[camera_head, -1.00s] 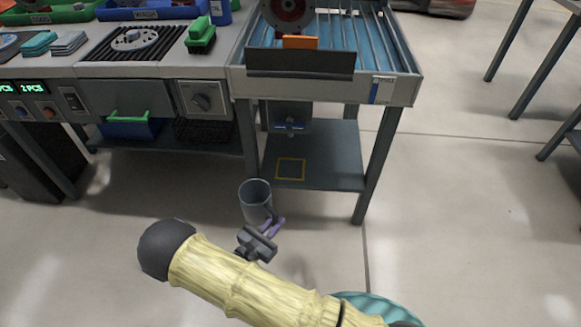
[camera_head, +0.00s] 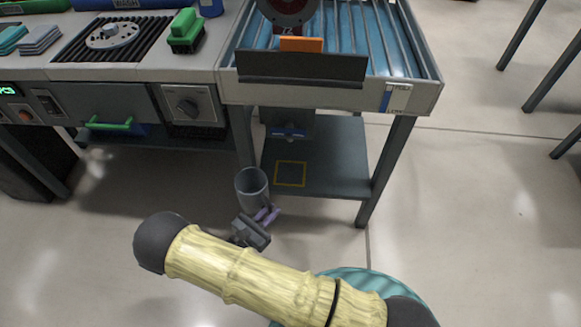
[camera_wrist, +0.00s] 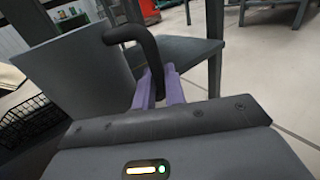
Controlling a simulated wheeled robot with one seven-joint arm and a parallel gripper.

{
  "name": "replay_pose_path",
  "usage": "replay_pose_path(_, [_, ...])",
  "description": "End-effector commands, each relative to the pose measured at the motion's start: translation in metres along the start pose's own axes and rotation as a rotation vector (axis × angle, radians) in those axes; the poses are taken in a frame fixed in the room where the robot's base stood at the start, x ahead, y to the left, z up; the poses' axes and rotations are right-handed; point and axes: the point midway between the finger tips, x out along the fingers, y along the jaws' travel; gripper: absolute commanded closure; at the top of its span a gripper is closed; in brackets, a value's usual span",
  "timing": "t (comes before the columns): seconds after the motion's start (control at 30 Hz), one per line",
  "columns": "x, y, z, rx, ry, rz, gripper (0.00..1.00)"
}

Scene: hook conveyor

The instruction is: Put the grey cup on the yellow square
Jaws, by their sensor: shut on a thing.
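The grey cup (camera_head: 251,187) is held upright in front of the lower shelf, left of the yellow square. My gripper (camera_head: 266,214) has purple fingers shut on the cup's handle. In the wrist view the cup (camera_wrist: 75,72) fills the left side, and its dark handle runs down between the purple fingertips (camera_wrist: 160,88). The yellow square (camera_head: 291,174) is a thin outline on the dark lower shelf and looks empty. In the wrist view I cannot make out the square.
The lower shelf (camera_head: 335,165) sits under the roller conveyor (camera_head: 345,35), between table legs. A front leg (camera_head: 385,172) stands at the shelf's right corner. A dark panel (camera_head: 300,67) hangs at the conveyor's front edge. Open floor lies to the right.

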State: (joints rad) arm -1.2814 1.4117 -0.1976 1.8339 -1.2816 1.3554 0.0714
Motion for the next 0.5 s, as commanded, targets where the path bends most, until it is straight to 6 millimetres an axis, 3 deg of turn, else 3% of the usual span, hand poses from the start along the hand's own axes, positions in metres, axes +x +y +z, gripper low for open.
replay_pose_path(0.33, [0.003,0.0,0.0,0.001,-0.001,0.0,1.0])
replay_pose_path(0.5, [0.027,-0.001,-0.002,0.001,-0.002,-0.004,1.0])
